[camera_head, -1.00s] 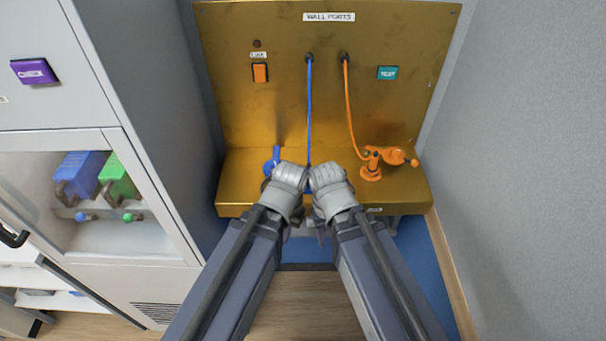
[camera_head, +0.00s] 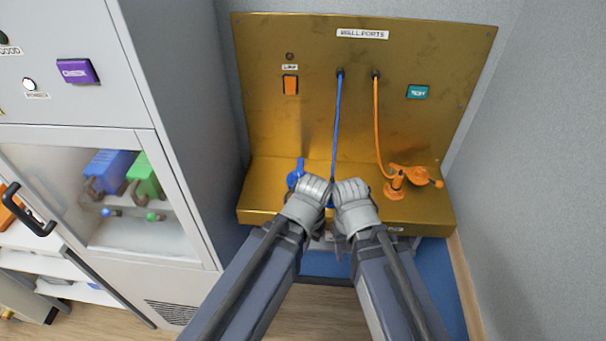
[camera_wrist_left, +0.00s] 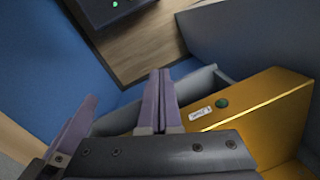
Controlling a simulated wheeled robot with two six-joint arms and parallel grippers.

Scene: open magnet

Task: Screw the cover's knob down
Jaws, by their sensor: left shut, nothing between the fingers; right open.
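I cannot make out a cover or its knob for certain in these views. A gold wall unit (camera_head: 270,130) has a ledge (camera_head: 262,205) in front of me. My left gripper (camera_wrist_left: 160,100) has its fingers together, with nothing between them, in the left wrist view. In the head view, both grey wrists are side by side over the ledge's middle. My right gripper (camera_head: 338,243) is mostly hidden behind its own wrist and is open. A blue fitting (camera_head: 297,173) stands left of the wrists, partly hidden. An orange fitting with a ball-ended arm (camera_head: 398,183) stands to their right.
A blue cord (camera_head: 337,125) and an orange cord (camera_head: 378,130) hang from wall ports. A grey cabinet (camera_head: 190,140) with a handle (camera_head: 28,212) stands close on the left. Behind its window are blue (camera_head: 110,165) and green (camera_head: 145,175) blocks. A grey wall bounds the right.

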